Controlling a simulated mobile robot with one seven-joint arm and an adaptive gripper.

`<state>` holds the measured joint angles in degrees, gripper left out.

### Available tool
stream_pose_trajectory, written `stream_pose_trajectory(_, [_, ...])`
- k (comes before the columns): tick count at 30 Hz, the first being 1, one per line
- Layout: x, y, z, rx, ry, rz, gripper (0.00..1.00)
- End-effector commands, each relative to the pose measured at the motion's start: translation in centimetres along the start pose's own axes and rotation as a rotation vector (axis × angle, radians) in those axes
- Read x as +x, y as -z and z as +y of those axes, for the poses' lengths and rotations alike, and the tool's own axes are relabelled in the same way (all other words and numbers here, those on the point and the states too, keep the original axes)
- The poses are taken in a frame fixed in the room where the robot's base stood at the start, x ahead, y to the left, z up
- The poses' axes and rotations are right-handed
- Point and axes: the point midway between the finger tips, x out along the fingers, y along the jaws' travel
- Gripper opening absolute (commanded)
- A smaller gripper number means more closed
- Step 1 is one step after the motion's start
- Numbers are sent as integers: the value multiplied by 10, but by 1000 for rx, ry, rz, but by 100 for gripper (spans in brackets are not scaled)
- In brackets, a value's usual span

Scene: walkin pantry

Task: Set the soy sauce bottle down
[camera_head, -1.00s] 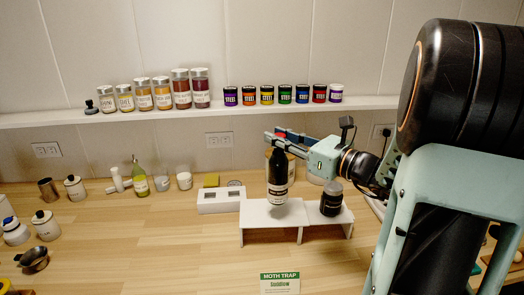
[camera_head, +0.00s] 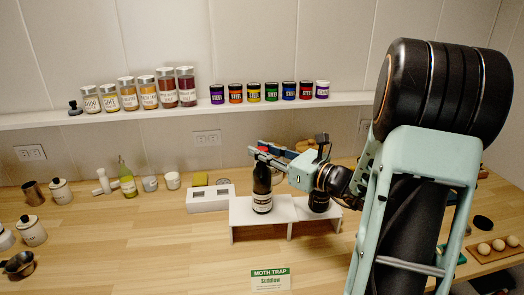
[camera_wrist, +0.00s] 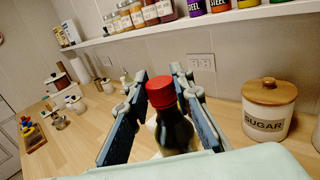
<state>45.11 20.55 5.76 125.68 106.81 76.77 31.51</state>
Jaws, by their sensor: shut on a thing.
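The soy sauce bottle (camera_head: 262,192) is dark with a pale label and stands upright at the left part of a low white riser (camera_head: 242,213). Its base is at or just above the riser's top; I cannot tell whether it touches. My gripper (camera_head: 262,158) reaches in from the right and is shut on the bottle's upper part. In the wrist view, the bottle's red cap (camera_wrist: 161,91) shows between my two blue-grey fingers (camera_wrist: 160,105), and the bottle's lower part is hidden.
A dark jar (camera_head: 319,203) stands on the riser, right of the bottle, partly covered by my gripper. A white box (camera_head: 208,199) sits left of the riser. A sugar jar (camera_wrist: 268,112) is at right in the wrist view. A moth trap card (camera_head: 270,280) is in front.

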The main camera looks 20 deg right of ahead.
Motion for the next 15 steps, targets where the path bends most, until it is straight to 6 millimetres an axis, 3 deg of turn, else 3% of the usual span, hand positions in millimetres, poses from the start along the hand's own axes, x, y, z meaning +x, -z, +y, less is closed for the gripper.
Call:
stream_pose_trajectory(6, [0,1,0,0,0,0,39])
stream_pose_trajectory(15, [0,-1,0,0,0,0,39])
